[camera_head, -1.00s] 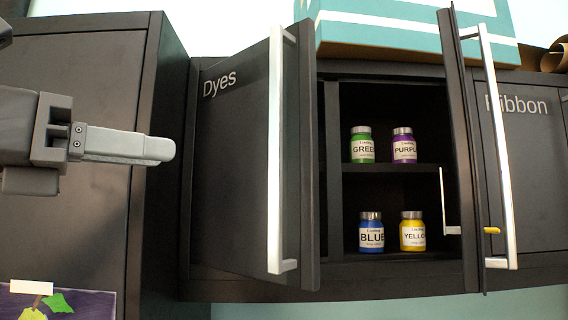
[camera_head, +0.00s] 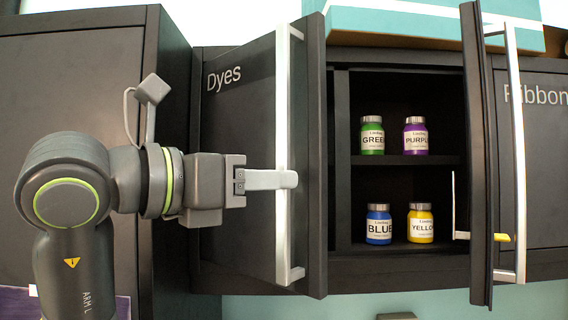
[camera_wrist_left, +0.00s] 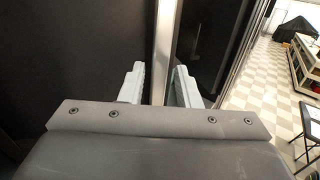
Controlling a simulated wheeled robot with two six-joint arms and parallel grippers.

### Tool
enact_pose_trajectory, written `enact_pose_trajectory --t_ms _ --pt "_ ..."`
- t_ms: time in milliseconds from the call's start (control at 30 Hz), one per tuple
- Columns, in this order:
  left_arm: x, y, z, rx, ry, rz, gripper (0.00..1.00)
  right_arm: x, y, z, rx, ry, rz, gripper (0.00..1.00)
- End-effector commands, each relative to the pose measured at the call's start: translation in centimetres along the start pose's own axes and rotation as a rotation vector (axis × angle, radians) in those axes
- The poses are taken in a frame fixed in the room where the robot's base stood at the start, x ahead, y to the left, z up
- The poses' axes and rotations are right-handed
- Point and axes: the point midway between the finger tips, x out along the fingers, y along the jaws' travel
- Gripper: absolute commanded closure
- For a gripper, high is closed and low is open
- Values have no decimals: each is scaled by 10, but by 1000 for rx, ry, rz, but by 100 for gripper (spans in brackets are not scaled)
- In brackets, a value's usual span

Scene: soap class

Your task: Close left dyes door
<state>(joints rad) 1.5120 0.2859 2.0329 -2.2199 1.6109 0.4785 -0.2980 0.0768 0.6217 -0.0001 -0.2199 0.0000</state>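The left dyes door (camera_head: 240,190) is black with a "Dyes" label and stands swung open from the cabinet. Its long pale vertical handle (camera_head: 282,225) runs near the door's free edge. My left gripper (camera_head: 290,180) is at the handle, about mid-height. In the left wrist view its two fingers (camera_wrist_left: 158,88) are spread apart, with the handle (camera_wrist_left: 163,50) running between and beyond them. I cannot tell whether a finger touches it. My right gripper is not in view.
The cabinet holds green (camera_head: 372,136), purple (camera_head: 415,136), blue (camera_head: 378,224) and yellow (camera_head: 420,223) bottles on two levels. The right door (camera_head: 480,150) also stands open. A teal box (camera_head: 400,22) lies on top.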

Motion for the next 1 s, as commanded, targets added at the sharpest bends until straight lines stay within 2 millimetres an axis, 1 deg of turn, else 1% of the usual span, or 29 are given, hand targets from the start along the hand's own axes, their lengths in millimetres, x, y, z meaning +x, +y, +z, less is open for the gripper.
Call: enact_pose_trajectory --t_ms 33,233,400,633,667,867,900,1000 --pt "7 0 2 -3 2 -3 70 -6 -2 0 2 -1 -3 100" --pt "24 0 1 -2 0 -2 70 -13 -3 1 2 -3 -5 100" --pt "29 0 0 0 0 1 70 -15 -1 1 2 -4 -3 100" --pt "30 0 0 0 0 1 70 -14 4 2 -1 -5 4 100" --pt "30 0 0 0 0 1 72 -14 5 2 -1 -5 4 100" --pt "29 0 0 0 0 1 98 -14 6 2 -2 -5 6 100" --pt "29 0 0 0 0 1 100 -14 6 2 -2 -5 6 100" --pt "29 0 0 0 0 1 100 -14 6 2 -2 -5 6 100"
